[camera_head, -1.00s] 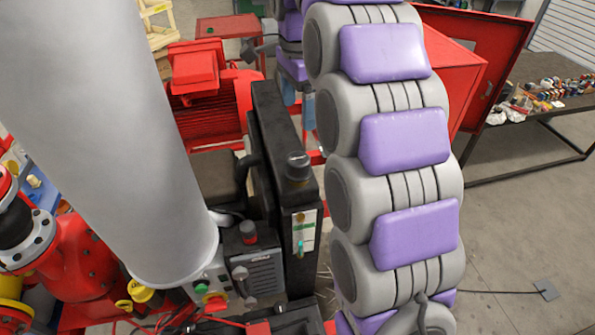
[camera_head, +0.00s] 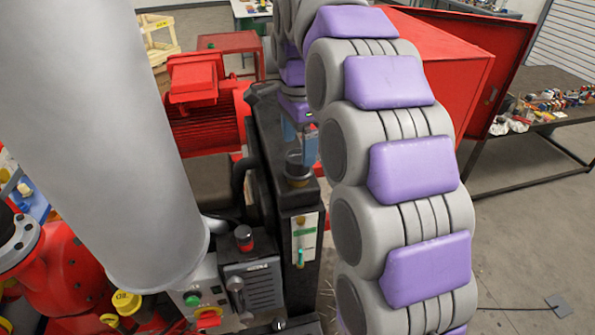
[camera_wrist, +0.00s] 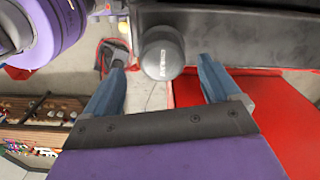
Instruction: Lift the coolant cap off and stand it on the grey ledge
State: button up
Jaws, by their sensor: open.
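The coolant cap (camera_head: 295,168) is a dark, round cap on top of the narrow black tank, above a brass-coloured neck. In the wrist view my gripper (camera_wrist: 160,63) has one finger on each side of the cap, with visible gaps. I cannot tell the grey ledge with certainty; a flat dark grey-brown surface (camera_head: 213,182) lies left of the tank.
The black tank (camera_head: 275,150) stands between a red motor (camera_head: 205,105) and my purple-padded arm. A grey control box (camera_head: 250,285) with a red-topped knob stands in front. A red cabinet (camera_head: 440,75) is at the right. A black hose runs beside the tank.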

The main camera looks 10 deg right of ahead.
aim_at(298, 154)
jog(key=shift+w+f, duration=0.2)
jog(key=shift+f, duration=2.45)
jog(key=shift+c, duration=0.5)
jog(key=c, duration=0.9)
